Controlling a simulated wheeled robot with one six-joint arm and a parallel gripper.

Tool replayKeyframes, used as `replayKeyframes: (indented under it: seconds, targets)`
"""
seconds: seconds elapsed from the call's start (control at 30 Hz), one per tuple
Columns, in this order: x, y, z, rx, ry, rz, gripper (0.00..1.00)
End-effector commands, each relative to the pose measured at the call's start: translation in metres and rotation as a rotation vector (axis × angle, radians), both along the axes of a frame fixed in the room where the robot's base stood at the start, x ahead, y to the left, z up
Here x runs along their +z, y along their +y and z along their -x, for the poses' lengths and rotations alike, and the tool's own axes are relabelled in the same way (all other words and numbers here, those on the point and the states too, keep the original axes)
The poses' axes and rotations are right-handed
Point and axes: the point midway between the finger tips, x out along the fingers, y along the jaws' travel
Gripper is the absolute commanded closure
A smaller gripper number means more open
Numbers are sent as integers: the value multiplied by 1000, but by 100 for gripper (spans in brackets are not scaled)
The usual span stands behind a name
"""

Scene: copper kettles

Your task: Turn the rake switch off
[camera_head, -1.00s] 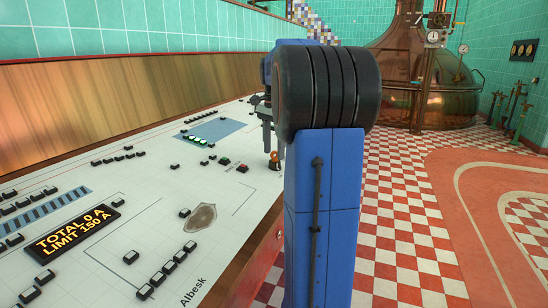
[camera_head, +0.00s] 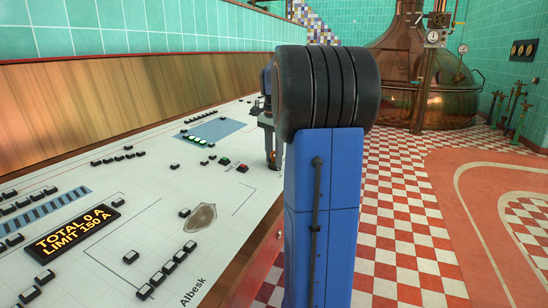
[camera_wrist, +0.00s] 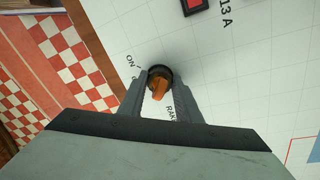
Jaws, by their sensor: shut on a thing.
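The rake switch (camera_wrist: 160,84) is an orange knob on a dark round base, set in the white panel. In the wrist view it sits between the two fingers of my gripper (camera_wrist: 159,92), which is shut on it. The label "ON" (camera_wrist: 130,60) shows to its upper left, and a second label below that is mostly hidden by a finger. Part of the word "RAK" shows below the knob. I cannot tell which label the knob points to. In the head view my gripper (camera_head: 272,158) is down at the panel's right edge and hides the switch.
The sloping white panel (camera_head: 150,215) carries several black buttons, green lights (camera_head: 197,140) and a display (camera_head: 75,232) reading "TOTAL 0 A, LIMIT 150 A". A red button (camera_wrist: 194,5) lies above the switch. A copper kettle (camera_head: 450,95) stands behind, on checkered floor.

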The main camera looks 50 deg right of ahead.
Motion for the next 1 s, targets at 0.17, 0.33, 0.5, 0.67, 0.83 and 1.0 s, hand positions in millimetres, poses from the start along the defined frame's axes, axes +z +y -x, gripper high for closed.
replayKeyframes:
  seconds: [0.17,0.33,0.5,0.67,0.83,1.0]
  targets:
    - [0,0,0,19,0,0,92]
    - [0,0,0,63,-1,0,92]
    - [1,0,0,135,-1,0,92]
    - [1,0,0,215,-1,0,92]
    - [1,0,1,301,-1,0,92]
    - [1,0,1,385,-1,1,92]
